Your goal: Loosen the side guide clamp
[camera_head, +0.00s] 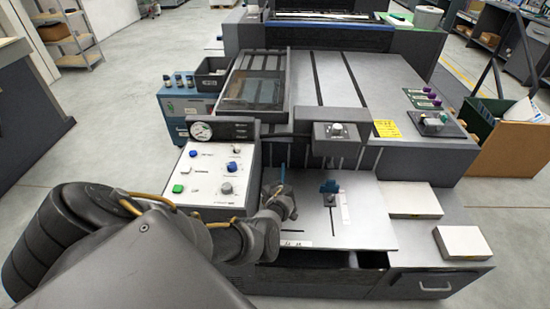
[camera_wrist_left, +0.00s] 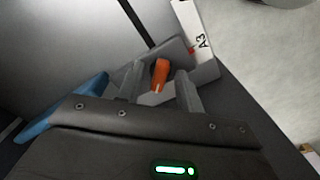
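The side guide clamp shows in the left wrist view as a short orange lever (camera_wrist_left: 160,74) on a grey block. A white strip marked A3 (camera_wrist_left: 199,36) lies beside it. My left gripper (camera_wrist_left: 161,88) is open, with one finger on each side of the orange lever and small gaps showing. In the head view my left gripper (camera_head: 280,203) is low over the left part of the grey feed board (camera_head: 365,222) and hides the lever. A blue upright part (camera_head: 282,174) stands just behind it. My right gripper is not in view.
A second blue guide (camera_head: 329,187) stands in a slot to the right of my gripper. The control panel (camera_head: 214,175) with buttons and a gauge is close on the left. Two pale blocks (camera_head: 412,202) (camera_head: 462,243) lie on the right. The board's front right is clear.

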